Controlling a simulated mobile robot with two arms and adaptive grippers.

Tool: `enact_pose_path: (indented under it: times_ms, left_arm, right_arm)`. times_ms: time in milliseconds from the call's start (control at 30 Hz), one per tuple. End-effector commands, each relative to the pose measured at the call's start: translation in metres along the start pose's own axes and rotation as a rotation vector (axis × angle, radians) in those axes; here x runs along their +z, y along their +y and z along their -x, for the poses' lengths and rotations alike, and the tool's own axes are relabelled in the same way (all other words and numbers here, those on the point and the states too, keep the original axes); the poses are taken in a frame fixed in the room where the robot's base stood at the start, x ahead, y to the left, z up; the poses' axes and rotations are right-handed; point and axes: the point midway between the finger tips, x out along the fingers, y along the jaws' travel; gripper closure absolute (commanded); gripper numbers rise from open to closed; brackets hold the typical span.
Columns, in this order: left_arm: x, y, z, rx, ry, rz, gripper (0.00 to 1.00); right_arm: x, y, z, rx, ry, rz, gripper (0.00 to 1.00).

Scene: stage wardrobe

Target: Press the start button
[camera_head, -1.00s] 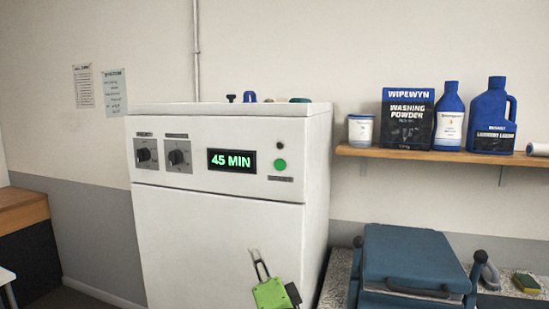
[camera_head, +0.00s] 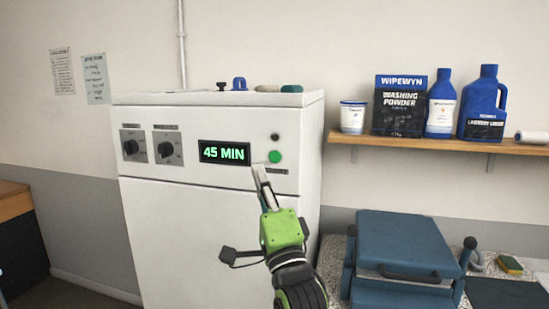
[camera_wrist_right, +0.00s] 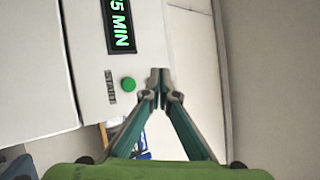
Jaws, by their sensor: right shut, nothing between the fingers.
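The start button is a round green button (camera_head: 275,157) on the upper right of the white machine's front panel. In the right wrist view the green button (camera_wrist_right: 128,84) sits beside a label reading START, a little left of my fingertips. My right gripper (camera_head: 259,172) is shut and empty, its tips just below and left of the button in the head view. The tips look apart from the button, though the exact gap cannot be told. The right gripper's closed tips (camera_wrist_right: 160,85) also show in the wrist view. My left gripper is not in view.
The white machine (camera_head: 215,240) has a display (camera_head: 224,153) reading 45 MIN and two dials at left. Small items lie on its top. A wooden shelf (camera_head: 440,143) with washing products is at right. A blue press-like appliance (camera_head: 405,240) stands below it.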

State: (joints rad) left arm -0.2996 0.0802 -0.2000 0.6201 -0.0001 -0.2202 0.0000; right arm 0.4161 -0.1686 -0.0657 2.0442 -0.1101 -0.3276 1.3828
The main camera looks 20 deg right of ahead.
Motion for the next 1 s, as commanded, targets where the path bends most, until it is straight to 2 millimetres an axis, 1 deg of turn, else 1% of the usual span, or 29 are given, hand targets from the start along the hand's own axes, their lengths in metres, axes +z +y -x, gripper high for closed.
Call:
enact_pose_path:
  times_ms: [167,500,600,800,1000]
  left_arm:
    - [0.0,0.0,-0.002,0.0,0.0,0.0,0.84]
    - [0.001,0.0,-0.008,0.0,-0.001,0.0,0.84]
    - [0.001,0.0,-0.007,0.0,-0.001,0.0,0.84]
    - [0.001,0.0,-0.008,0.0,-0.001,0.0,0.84]
    - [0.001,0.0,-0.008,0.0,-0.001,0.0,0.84]
  right_arm:
    - [-0.006,0.007,-0.009,0.0,-0.002,0.005,1.0]
    - [-0.032,0.031,-0.042,-0.001,-0.001,0.004,1.0]
    - [-0.036,0.037,-0.051,0.0,-0.002,0.003,1.0]
    - [-0.043,0.043,-0.059,0.0,0.0,0.002,1.0]
    - [-0.045,0.044,-0.061,-0.001,0.001,0.001,1.0]
